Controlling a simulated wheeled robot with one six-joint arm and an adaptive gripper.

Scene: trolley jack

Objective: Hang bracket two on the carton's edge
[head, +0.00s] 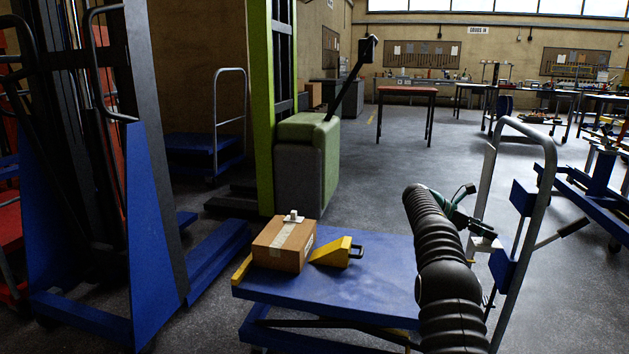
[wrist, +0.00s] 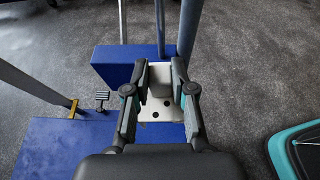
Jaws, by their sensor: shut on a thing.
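The brown carton (head: 278,247) with a strip of tape sits on the left part of the blue trolley top (head: 352,281). A small white bracket (head: 292,217) is on the carton's top at its far edge; how it is seated is too small to tell. My gripper (head: 482,236) is at the trolley's right end by the grey handle, well to the right of the carton. In the wrist view my gripper (wrist: 160,72) is shut on a white bracket (wrist: 158,110) with dark holes; this bracket also shows in the head view (head: 486,244). I cannot read any number on either bracket.
A yellow wedge (head: 332,252) with a dark loop lies right of the carton. The grey handle frame (head: 545,190) with a blue box (wrist: 112,66) stands close to my gripper. A green and grey machine (head: 305,165) stands behind the trolley. The trolley top's middle is clear.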

